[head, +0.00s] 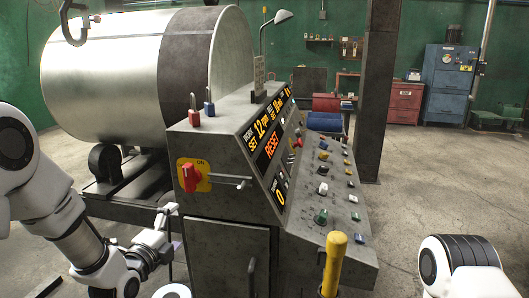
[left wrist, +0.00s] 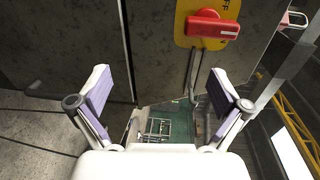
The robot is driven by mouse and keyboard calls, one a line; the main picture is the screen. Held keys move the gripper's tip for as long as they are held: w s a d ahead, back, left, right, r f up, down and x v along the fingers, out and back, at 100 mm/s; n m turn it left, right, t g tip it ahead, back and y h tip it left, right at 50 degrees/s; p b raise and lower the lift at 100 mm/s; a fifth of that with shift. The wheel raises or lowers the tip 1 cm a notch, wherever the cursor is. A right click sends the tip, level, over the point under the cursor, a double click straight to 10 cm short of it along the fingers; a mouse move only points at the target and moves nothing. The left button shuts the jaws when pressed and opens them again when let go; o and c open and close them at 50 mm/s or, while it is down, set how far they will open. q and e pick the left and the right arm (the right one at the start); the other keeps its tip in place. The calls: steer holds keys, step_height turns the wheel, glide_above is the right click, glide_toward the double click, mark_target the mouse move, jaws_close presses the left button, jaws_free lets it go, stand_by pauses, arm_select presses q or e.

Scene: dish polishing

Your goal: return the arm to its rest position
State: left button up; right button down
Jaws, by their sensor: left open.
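My left gripper (head: 170,228) is open and empty in the head view, low on the left of the grey control cabinet (head: 232,212). It is below and left of the red rotary switch (head: 188,177) on its yellow plate. In the left wrist view the two fingers of the left gripper (left wrist: 160,88) stand wide apart with nothing between them. The red switch (left wrist: 213,25) is at the top right there, beyond the fingertips. Part of my right arm (head: 460,264) shows at the lower right of the head view; its gripper is out of frame.
The large metal drum (head: 105,75) stands behind the cabinet. A thin handle sticks out beside the switch. A yellow lever (head: 334,262) rises in front of the sloping button panel (head: 325,190). Open concrete floor (head: 425,185) lies to the right.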

arm_select(q)
steer(key=s+d+f+n+g, duration=0.1)
steer(key=s+f+g, duration=0.3)
steer(key=f, duration=0.5)
steer(key=s+f+n+g, duration=0.1)
steer(key=s+f, duration=0.5)
steer(key=f, duration=0.3)
steer(key=s+d+f+n+g, duration=0.1)
steer(key=s+f+g, duration=0.3)
steer(key=f, duration=0.5)
steer(key=s+f+n+g+y, duration=0.1)
steer(key=s+f+n+g, duration=0.2)
steer(key=s+n, duration=0.5)
steer(key=s+a+f+n+g+y, duration=0.1)
steer(key=s+f+n+g, duration=0.3)
steer(key=s+n, duration=0.5)
steer(key=s+f, duration=0.1)
steer(key=s, duration=0.5)
steer(key=shift+s+f, duration=0.35)
steer(key=shift+f, duration=0.05)
